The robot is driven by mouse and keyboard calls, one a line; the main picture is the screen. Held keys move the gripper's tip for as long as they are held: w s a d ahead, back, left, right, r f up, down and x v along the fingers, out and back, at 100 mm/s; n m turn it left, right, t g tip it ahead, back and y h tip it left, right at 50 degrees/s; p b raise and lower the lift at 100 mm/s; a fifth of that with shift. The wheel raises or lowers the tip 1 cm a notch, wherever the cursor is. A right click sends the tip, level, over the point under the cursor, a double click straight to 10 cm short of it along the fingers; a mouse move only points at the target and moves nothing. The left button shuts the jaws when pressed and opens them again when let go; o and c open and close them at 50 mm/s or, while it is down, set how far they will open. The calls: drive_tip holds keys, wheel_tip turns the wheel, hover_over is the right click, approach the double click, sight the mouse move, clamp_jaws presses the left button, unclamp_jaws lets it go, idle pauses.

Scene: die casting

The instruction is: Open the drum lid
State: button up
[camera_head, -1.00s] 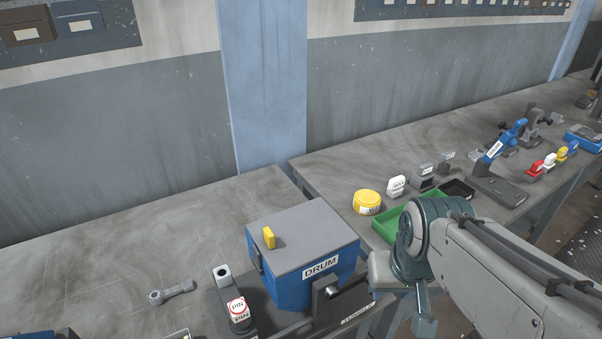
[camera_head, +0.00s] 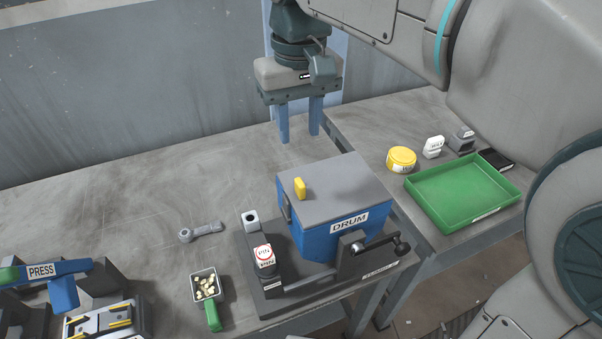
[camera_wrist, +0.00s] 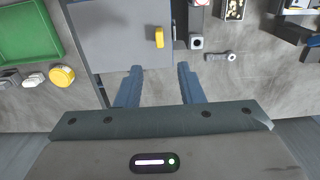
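The blue drum (camera_head: 330,232), labelled DRUM, stands on a dark base with its flat grey lid (camera_head: 345,187) shut on top. A small yellow handle (camera_head: 300,188) stands up near the lid's left edge. In the wrist view the grey lid (camera_wrist: 115,40) and its yellow handle (camera_wrist: 159,37) lie just beyond the fingertips. My gripper (camera_head: 300,138) points down above and behind the drum, its two blue fingers apart and empty. The fingers also show open in the wrist view (camera_wrist: 158,70). They appear clear of the lid and the handle.
A scoop of small pieces (camera_head: 207,287), a wrench-like tool (camera_head: 202,231) and a blue PRESS lever (camera_head: 50,270) lie left. A green tray (camera_head: 462,192) is at right.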

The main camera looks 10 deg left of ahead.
sight(300, 182)
wheel_tip(300, 182, down, 13)
drive_tip(key=shift+f, duration=0.1)
idle(0.3)
clamp_jaws()
